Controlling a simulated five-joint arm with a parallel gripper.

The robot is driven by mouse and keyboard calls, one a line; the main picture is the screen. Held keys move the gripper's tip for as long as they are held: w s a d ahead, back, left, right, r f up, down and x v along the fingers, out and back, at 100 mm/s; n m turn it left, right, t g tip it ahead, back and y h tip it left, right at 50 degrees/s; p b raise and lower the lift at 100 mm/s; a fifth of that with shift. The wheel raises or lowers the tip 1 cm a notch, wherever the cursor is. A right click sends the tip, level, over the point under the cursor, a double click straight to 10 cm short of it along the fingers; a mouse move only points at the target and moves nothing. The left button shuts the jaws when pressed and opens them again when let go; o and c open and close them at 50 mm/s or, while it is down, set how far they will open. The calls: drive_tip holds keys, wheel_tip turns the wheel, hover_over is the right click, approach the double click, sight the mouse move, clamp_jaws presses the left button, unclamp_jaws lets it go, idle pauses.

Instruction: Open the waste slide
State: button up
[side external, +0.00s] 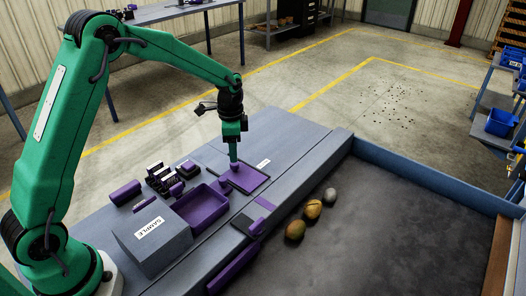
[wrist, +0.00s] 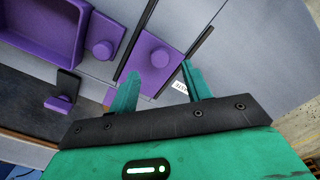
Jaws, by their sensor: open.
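The waste slide is most likely the flat purple plate (side external: 244,179) on the grey bench top, with a white label beside it. In the wrist view the purple plate (wrist: 144,74) lies between two dark rails, and a round purple knob (wrist: 162,57) stands on it. No open hole shows beside the plate. My gripper (side external: 234,162) points down over the plate. In the wrist view my gripper (wrist: 160,73) is open and empty, its fingertips apart near the knob; I cannot tell whether they touch it. The label (wrist: 181,87) is partly hidden by a finger.
A purple tray (side external: 223,193) and a grey SAMPLE box (side external: 165,246) stand on the bench. Several small purple and dark items lie behind the tray. Two brown potatoes (side external: 295,230) and a grey lump (side external: 330,195) lie on the dark belt. The bench beyond the plate is clear.

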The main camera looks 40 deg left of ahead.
sight(244, 173)
drive_tip(key=shift+f, duration=2.35)
clamp_jaws()
